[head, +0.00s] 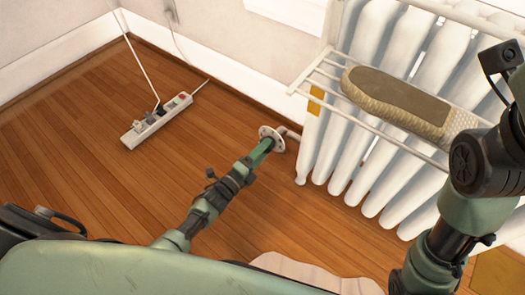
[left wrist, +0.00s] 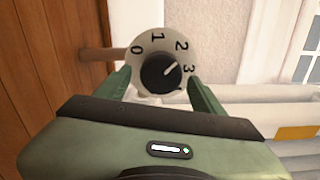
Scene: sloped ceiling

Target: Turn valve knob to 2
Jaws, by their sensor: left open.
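The valve knob is a black round knob (left wrist: 160,73) on a pale dial (left wrist: 140,66) marked 0, 1, 2 and 3. Its white pointer line aims up and right, between 2 and 3. In the head view the dial (head: 268,132) shows as a small pale disc on a pipe beside the radiator. My left gripper (left wrist: 160,78) is open, with one green finger on each side of the knob; I cannot tell whether they touch it. In the head view the left gripper (head: 262,149) reaches the dial. My right arm shows at the right, its gripper out of view.
A white radiator (head: 375,160) stands right of the valve, with a wire rack (head: 318,78) holding a tan slipper-like item (head: 395,93). A power strip (head: 160,119) with cords lies on the wooden floor at the left. Floor around the left arm is clear.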

